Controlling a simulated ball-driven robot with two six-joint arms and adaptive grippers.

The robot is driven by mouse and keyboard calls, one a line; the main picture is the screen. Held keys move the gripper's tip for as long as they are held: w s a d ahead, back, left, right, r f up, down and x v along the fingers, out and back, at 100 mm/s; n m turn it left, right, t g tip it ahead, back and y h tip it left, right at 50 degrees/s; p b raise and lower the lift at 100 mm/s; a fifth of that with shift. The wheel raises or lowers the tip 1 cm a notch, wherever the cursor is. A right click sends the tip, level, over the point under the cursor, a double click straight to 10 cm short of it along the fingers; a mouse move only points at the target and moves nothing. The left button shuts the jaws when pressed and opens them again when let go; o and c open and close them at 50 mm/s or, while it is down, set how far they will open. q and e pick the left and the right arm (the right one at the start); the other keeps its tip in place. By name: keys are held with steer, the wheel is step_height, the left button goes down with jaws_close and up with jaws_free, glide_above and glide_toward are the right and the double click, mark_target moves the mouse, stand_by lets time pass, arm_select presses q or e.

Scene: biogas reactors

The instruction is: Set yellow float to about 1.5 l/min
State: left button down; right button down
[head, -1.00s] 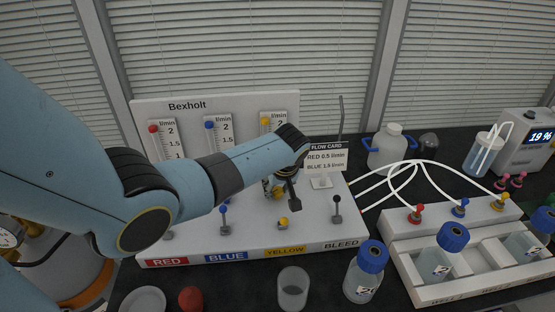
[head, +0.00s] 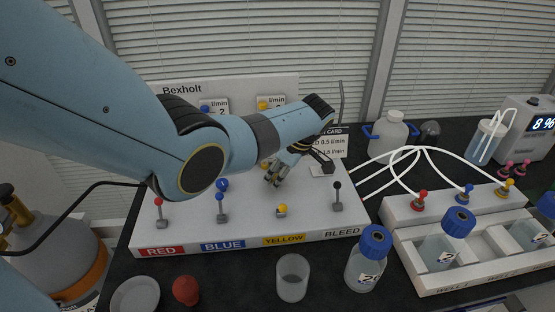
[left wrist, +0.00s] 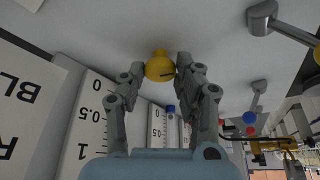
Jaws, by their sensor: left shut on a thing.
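My left gripper (head: 272,180) is shut on the yellow knob (left wrist: 160,66) on the sloped front of the Bexholt panel (head: 160,216); the left wrist view shows a finger on each side of the knob. The yellow float (head: 263,106) shows near the top of its tube, by the 2 mark. My arm hides the lower part of that scale, so an exact reading is not clear. The yellow lever (head: 281,210) stands below the gripper, above the YELLOW label. My right gripper is in neither view.
The blue float (head: 205,109) is near the top of its tube; the red scale is hidden. Red (head: 159,212), blue (head: 221,208) and bleed (head: 337,196) levers flank the yellow one. A cup (head: 293,277) and a bottle (head: 367,258) stand in front. The flow card (head: 331,142) is partly covered.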

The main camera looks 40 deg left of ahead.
arm_select(q)
steer(key=shift+n, duration=0.6)
steer(key=c, duration=0.9)
jaws_free()
steer(key=shift+c, duration=0.2)
steer(key=v, duration=1.2)
steer(key=shift+w, duration=0.25)
steer(key=shift+a, duration=0.1)
